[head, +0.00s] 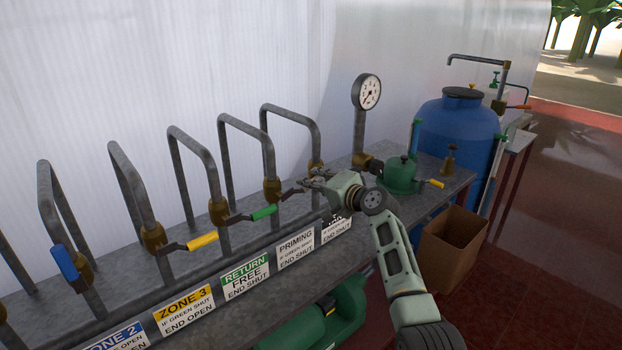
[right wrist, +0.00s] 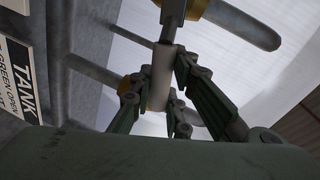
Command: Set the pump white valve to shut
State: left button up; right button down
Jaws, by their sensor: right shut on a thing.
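A row of valves with coloured handles stands along the grey bench in the head view. My right gripper (head: 312,181) is at the right part of this row. In the right wrist view it is shut on a white handle (right wrist: 161,79), with fingers on both sides of it. A dark lever (head: 290,193) runs from a brass valve body (head: 272,189) towards the gripper, across the upright pipe. The gripper hides the white handle in the head view. My left gripper is in neither view.
Green (head: 264,212), yellow (head: 202,240) and blue (head: 65,262) handles are to the left. Labels including PRIMING (head: 296,248) line the bench front. A gauge (head: 367,92), a green-topped fitting (head: 401,175), a blue tank (head: 459,128) and a cardboard box (head: 452,250) are to the right.

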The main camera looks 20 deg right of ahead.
jog(key=shift+d+f+m+y+b, duration=0.2)
jog(key=shift+f+m+y+b, duration=0.2)
jog(key=shift+f+m, duration=0.9)
jog(key=shift+f, duration=0.1)
jog(key=c, duration=1.6)
grip_release()
jog(key=shift+c, duration=0.2)
jog(key=v, duration=1.2)
jog(key=shift+r, duration=0.25)
jog(key=shift+w, duration=0.15)
